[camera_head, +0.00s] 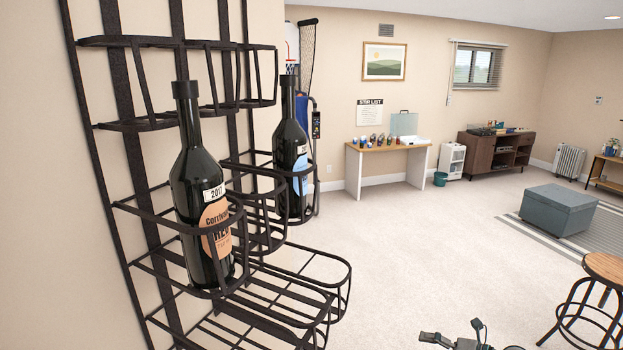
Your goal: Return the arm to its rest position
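My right gripper (457,333) shows only in part at the bottom edge, right of the middle. Its dark finger parts stand apart with nothing visible between them, and the rest is cut off by the frame. It is well to the right of the wire rack and apart from it. My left gripper is not in view. A dark wine bottle (190,165) with an orange label stands upright in a ring holder of the black wall rack (105,125). A second dark bottle (290,135) with a blue label stands in a holder farther back.
The rack's lower basket (335,285) is empty and juts out at the left. A round wooden stool (606,268) stands at the right edge. A grey ottoman (557,210) sits on a striped rug behind. The carpet between the rack and the stool is clear.

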